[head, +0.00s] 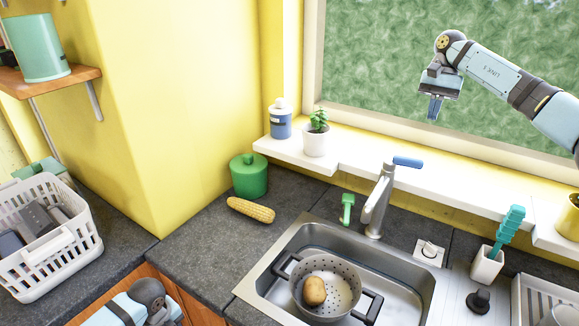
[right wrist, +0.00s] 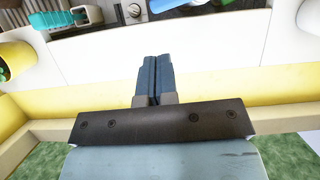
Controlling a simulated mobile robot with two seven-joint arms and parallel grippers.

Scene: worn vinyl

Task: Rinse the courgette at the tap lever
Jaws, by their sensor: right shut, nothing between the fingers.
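I see no courgette in either view. The tap (head: 378,203) stands behind the sink, with its blue lever (head: 407,162) at the top right. A blue piece, apparently this lever, shows at the top edge of the right wrist view (right wrist: 163,5). My right gripper (head: 434,108) is raised in front of the window, above and right of the tap and apart from it. Its fingers are together and empty, as the right wrist view also shows (right wrist: 154,62). My left gripper is out of view; only part of my left arm shows at the bottom left.
A colander (head: 345,285) with a potato (head: 314,291) stands in the sink (head: 412,277). A corn cob (head: 250,210) and green canister (head: 249,176) are on the counter. A plant (head: 317,140) and bottle (head: 280,120) stand on the sill. A brush holder (head: 487,266) is right of the tap.

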